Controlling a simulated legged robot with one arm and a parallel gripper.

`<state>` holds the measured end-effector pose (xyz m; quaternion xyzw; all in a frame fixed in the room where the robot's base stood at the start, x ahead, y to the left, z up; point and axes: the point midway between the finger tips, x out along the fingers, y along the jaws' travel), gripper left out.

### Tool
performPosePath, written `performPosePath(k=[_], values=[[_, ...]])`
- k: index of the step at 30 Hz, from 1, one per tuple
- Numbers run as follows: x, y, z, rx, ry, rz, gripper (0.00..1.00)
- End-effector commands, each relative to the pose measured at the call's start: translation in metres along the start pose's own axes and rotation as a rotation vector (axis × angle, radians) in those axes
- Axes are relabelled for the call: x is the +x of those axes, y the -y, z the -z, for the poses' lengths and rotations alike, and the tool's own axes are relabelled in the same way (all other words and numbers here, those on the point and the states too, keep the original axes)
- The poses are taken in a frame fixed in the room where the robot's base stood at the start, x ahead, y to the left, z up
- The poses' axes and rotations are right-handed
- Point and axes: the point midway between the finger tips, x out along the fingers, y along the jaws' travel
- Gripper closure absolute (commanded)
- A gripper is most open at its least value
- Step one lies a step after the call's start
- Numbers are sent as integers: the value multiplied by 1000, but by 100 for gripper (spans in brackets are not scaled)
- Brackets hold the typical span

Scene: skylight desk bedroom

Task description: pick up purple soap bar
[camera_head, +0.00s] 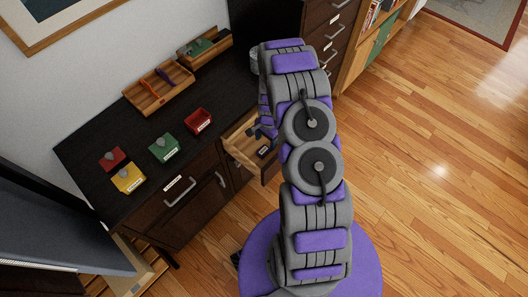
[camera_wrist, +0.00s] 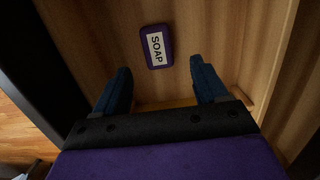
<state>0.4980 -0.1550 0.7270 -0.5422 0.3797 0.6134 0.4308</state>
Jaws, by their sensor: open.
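The purple soap bar (camera_wrist: 148,52), with a white label reading SOAP, lies flat on the wooden bottom of a drawer in the wrist view. A small dark labelled bar in the open drawer (camera_head: 236,155) in the head view looks like the same soap (camera_head: 264,152). My gripper (camera_wrist: 163,72) has its two blue fingers apart, with nothing between them. The soap is just beyond the fingertips, roughly centred between them and apart from both. In the head view my gripper (camera_head: 263,132) is over or in the drawer, partly hidden by my arm.
Drawer walls stand close on the right in the wrist view. The dark desk (camera_head: 90,155) holds a red box (camera_head: 198,121), a green box (camera_head: 164,148), a yellow box (camera_head: 128,178), another red piece (camera_head: 112,159) and wooden trays (camera_head: 150,98). Wood floor is clear at right.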

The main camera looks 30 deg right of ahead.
Motion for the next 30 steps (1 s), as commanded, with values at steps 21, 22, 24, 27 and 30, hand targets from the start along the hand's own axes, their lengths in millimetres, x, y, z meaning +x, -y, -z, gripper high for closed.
performPosePath(k=[21,22,24,27,30], values=[[49,-2,-5,0,1,-1,36],[49,-2,-5,-1,1,-1,39],[49,-2,-5,-1,1,-1,46],[49,-2,-5,-1,1,-1,55],[49,-2,-5,-1,1,-1,65]])
